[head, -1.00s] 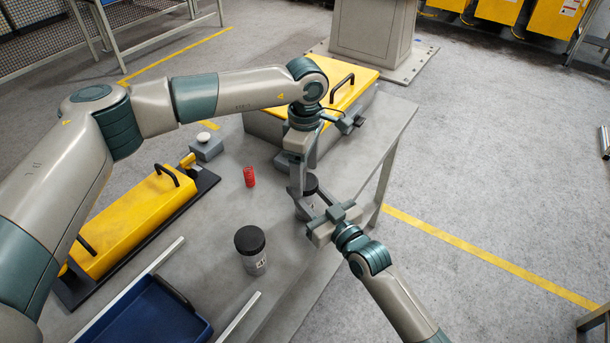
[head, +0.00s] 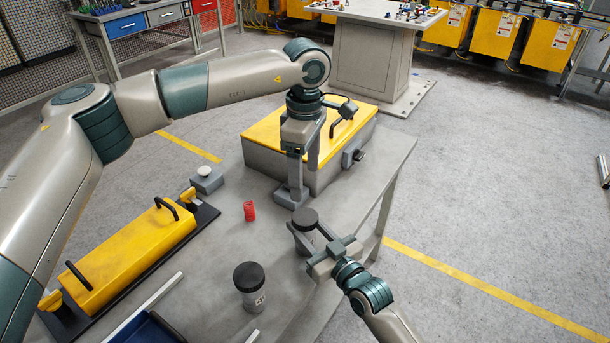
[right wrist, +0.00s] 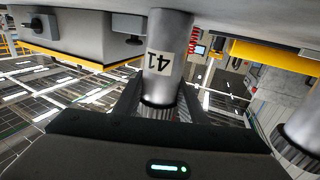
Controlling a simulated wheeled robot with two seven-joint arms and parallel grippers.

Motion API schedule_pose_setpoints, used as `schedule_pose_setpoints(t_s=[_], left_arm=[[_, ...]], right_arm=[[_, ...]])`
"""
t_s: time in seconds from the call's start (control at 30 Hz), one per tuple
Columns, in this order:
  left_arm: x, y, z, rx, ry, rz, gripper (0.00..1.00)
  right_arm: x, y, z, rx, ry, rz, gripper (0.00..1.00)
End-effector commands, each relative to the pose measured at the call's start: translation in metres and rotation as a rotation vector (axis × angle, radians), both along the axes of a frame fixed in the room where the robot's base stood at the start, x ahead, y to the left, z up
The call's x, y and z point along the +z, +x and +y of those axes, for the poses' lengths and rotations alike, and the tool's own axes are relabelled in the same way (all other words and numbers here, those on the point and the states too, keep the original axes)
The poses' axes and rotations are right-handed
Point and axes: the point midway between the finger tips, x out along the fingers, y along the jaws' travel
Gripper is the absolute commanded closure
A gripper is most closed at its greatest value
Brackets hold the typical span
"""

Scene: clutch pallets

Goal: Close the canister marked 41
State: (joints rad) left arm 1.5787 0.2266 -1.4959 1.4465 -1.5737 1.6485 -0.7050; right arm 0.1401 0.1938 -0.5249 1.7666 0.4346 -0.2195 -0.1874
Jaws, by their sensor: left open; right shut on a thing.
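The canister marked 41 (right wrist: 171,45) stands upright on the table, its label readable but inverted in the right wrist view. In the head view its dark round lid (head: 304,217) sits on top; whether it is fully tightened cannot be told. My right gripper (head: 306,233) is shut on this canister, fingers on both sides just under the lid. My left gripper (head: 293,193) is open and empty, pointing down, just behind the canister and apart from its lid.
A second black-lidded canister (head: 250,287) stands to the left. A small red part (head: 249,211), a grey button box (head: 207,180) and a yellow handled fixture (head: 125,255) lie farther left. A yellow-topped box (head: 270,130) stands behind my left gripper. A blue tray (head: 155,333) is in front.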

Motion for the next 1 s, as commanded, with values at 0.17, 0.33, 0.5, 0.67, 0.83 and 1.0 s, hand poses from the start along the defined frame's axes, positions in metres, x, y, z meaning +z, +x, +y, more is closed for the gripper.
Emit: schedule_pose_setpoints(t_s=[0.17, 0.33, 0.5, 0.67, 0.83, 1.0], left_arm=[[0.000, 0.000, 0.000, 0.000, 0.000, 0.000, 0.29], [0.000, 0.000, 0.000, 0.000, 0.000, 0.000, 0.29], [-0.001, 0.000, 0.000, 0.000, 0.000, 0.000, 0.29], [-0.003, 0.000, 0.000, 0.000, 0.000, 0.000, 0.29], [-0.007, 0.000, 0.000, 0.000, 0.000, 0.000, 0.29], [-0.013, 0.000, 0.000, 0.000, -0.001, 0.000, 0.29]], right_arm=[[0.000, 0.000, 0.000, 0.000, 0.000, 0.000, 0.41], [0.000, 0.000, 0.000, 0.000, 0.000, 0.000, 0.41], [0.000, -0.001, -0.001, 0.000, 0.000, 0.000, 0.41], [-0.001, -0.007, -0.005, 0.000, 0.000, 0.000, 0.41], [-0.002, -0.024, -0.017, 0.000, -0.001, -0.001, 0.41], [-0.003, -0.049, -0.034, 0.000, -0.001, 0.000, 0.41]])
